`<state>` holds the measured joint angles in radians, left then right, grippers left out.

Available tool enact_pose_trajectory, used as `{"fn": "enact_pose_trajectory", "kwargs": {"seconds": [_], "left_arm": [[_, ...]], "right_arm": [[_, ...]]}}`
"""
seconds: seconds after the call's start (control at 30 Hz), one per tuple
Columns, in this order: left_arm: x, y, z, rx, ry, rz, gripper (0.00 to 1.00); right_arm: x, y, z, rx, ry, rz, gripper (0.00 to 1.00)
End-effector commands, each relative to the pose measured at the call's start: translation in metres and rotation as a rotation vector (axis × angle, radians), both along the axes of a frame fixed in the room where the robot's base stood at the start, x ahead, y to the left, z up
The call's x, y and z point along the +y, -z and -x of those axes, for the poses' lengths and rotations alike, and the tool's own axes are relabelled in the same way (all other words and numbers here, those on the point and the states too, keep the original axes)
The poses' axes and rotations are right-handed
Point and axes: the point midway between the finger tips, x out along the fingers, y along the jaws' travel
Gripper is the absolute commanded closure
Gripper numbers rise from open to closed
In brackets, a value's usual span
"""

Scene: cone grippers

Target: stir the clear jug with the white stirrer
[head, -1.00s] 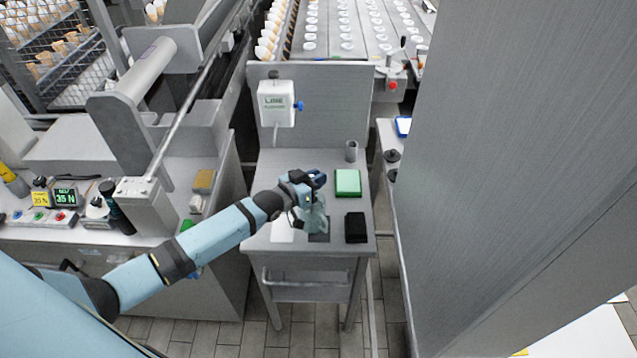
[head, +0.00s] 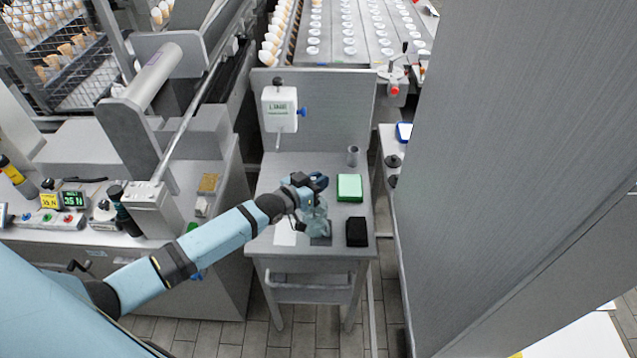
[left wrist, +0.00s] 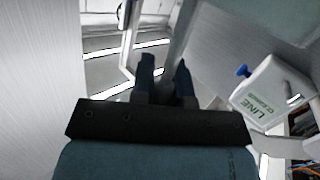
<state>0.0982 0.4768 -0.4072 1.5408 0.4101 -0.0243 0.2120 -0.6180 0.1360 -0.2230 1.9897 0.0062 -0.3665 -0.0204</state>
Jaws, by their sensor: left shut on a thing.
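The clear jug (head: 317,224) stands on the small grey metal table, on a dark square near its front edge. My left gripper (head: 312,184) is directly above the jug and overlaps its top in the head view. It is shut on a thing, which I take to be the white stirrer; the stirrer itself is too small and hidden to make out. In the left wrist view the two dark fingers (left wrist: 164,78) show, with the table's surfaces behind. My right gripper is not in view.
A white dispenser box (head: 279,110) hangs on the back panel. A large grey panel (head: 520,160) fills the right side.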

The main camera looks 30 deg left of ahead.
Motion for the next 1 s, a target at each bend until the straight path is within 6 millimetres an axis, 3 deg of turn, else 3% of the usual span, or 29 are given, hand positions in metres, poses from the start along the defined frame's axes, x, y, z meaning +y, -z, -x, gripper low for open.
{"fn": "enact_pose_trajectory", "kwargs": {"seconds": [0.77,1.0], "left_arm": [[0.005,-0.065,-0.011,-0.001,0.0,0.0,1.0],[0.007,-0.081,-0.015,-0.001,0.001,0.0,1.0]], "right_arm": [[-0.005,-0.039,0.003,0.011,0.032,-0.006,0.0],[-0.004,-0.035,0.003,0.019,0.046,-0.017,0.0]]}}
